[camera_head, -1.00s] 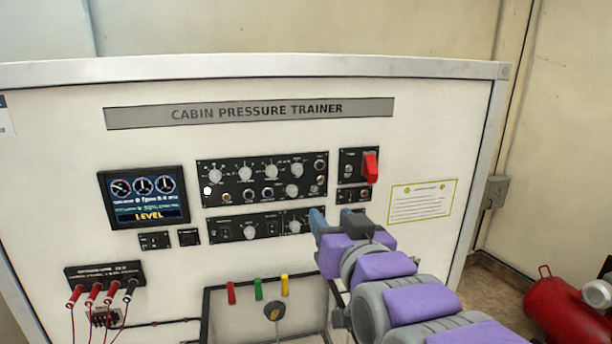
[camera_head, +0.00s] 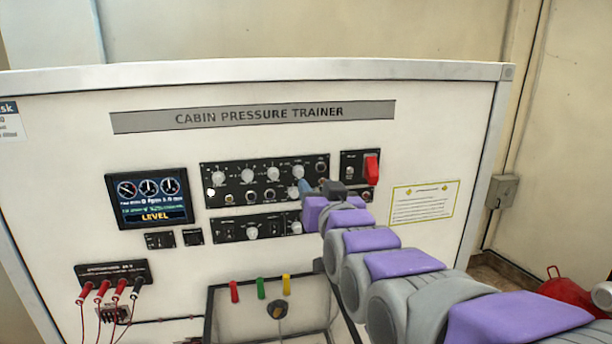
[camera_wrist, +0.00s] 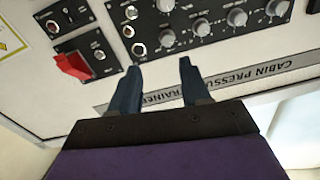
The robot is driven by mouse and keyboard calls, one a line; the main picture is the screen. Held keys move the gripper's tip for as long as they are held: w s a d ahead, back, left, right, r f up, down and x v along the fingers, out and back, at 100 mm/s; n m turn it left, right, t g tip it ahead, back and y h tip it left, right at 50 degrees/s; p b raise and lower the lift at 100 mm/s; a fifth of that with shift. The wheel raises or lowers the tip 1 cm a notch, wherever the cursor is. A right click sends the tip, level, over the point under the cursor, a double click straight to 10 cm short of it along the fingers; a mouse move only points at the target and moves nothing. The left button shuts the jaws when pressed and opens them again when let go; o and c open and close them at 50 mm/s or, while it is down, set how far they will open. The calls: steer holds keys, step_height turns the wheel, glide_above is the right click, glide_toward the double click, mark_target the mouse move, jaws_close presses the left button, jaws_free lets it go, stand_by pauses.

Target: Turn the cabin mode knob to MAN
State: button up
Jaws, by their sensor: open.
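The black upper control panel (camera_head: 236,180) carries several grey knobs and round buttons; its small labels are too blurred to read, so I cannot tell which knob is the cabin mode knob. My gripper (camera_head: 306,185) is open at the panel's right part. In the wrist view, which is upside down, my two dark blue fingers (camera_wrist: 160,65) stand apart and point at the top-row end knob (camera_wrist: 167,38); I see no contact. That knob also shows in the head view (camera_head: 298,171). A lower large knob (camera_wrist: 165,5) lies beyond it. My gripper partly hides the panels' right ends.
A red guarded switch (camera_head: 371,169) sits right of the panel. A lower panel (camera_head: 232,228) with knobs lies beneath. A display (camera_head: 155,200) reading LEVEL is at left. Red cables (camera_head: 87,300) hang at lower left. Coloured levers (camera_head: 261,288) stand below.

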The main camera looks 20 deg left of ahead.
mark_target(300, 175)
steer(key=w+a, duration=0.1)
steer(key=a, duration=0.1)
steer(key=w+a, duration=0.4)
steer(key=shift+w+a+f+p, duration=0.1)
steer(key=shift+a+f+p, duration=0.2)
steer(key=shift+f+p, duration=0.1)
steer(key=shift+w+d+r, duration=0.15)
steer(key=shift+w+d, duration=0.1)
steer(key=shift+d+r, duration=0.15)
steer(key=shift+d, duration=0.8)
steer(key=shift+a, duration=0.85)
steer(key=c, duration=0.5)
steer(key=shift+c, duration=0.7)
steer(key=shift+w+d+f, duration=0.1)
steer(key=shift+w+f, duration=0.05)
steer(key=shift+f, duration=0.05)
jaws_close()
